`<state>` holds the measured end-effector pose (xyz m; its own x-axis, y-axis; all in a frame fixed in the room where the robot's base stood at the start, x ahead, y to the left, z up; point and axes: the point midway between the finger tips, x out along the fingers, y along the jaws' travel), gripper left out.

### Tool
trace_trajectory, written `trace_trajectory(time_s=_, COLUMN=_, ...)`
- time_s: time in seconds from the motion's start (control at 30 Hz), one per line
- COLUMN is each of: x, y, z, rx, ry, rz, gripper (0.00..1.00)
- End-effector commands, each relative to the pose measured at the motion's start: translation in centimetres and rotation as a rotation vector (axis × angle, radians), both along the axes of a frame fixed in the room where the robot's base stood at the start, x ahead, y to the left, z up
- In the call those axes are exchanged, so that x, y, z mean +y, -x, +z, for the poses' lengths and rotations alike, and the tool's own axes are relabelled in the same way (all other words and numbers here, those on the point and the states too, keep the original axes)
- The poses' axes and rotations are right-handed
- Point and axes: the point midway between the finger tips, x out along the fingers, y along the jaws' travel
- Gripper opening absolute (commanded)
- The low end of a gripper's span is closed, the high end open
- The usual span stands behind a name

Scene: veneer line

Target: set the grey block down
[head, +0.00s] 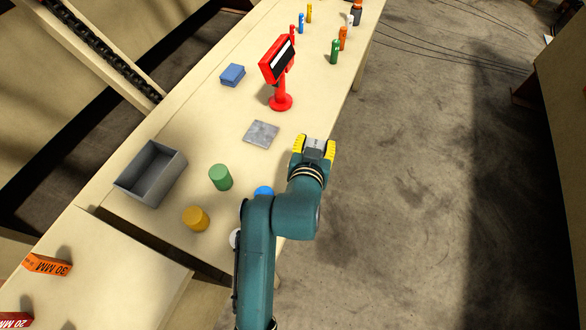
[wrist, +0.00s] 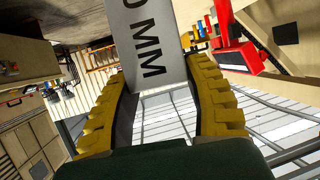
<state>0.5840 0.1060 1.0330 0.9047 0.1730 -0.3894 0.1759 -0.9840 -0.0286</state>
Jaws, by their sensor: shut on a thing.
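The grey block (wrist: 155,45) fills the upper middle of the wrist view, with black "0 MM" lettering on its face; the rest of the marking is cut off. My gripper (head: 315,145) is shut on it, one yellow ridged finger on each side. In the head view the block (head: 315,144) shows as a small grey patch between the fingers. My gripper is by the right edge of the pale table (head: 200,120); its height above it is hard to tell. A flat grey square plate (head: 261,134) lies on the table to its left.
A red stand with a slanted panel (head: 278,70) is behind the plate, beside a blue block (head: 232,75). A grey open box (head: 150,172), green cylinder (head: 220,177) and yellow cylinder (head: 196,218) stand to the left. An orange "30 MM" block (head: 47,265) is lower left.

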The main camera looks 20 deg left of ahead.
Motion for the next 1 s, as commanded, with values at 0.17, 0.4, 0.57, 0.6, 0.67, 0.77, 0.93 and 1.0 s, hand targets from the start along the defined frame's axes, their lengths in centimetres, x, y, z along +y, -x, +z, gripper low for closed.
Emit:
trace_trajectory(time_s=0.17, x=5.3, y=-2.1, z=3.6, rx=-0.025, ry=0.012, rz=0.166, gripper=0.11)
trace_trajectory(time_s=0.4, x=6.7, y=-2.2, z=3.1, rx=-0.021, ry=0.027, rz=0.223, gripper=0.11)
trace_trajectory(time_s=0.57, x=6.7, y=-2.2, z=0.3, rx=-0.024, ry=0.026, rz=0.221, gripper=0.11)
trace_trajectory(time_s=0.6, x=6.7, y=-2.2, z=-0.2, rx=-0.025, ry=0.026, rz=0.221, gripper=0.11)
trace_trajectory(time_s=0.67, x=6.7, y=-2.2, z=-0.9, rx=-0.025, ry=0.025, rz=0.22, gripper=0.11)
trace_trajectory(time_s=0.77, x=6.7, y=-2.2, z=-2.9, rx=-0.023, ry=0.026, rz=0.219, gripper=0.11)
trace_trajectory(time_s=0.93, x=6.7, y=-2.3, z=-4.8, rx=-0.028, ry=0.025, rz=0.219, gripper=0.11)
trace_trajectory(time_s=1.0, x=6.7, y=-2.3, z=-4.7, rx=-0.029, ry=0.025, rz=0.219, gripper=0.11)
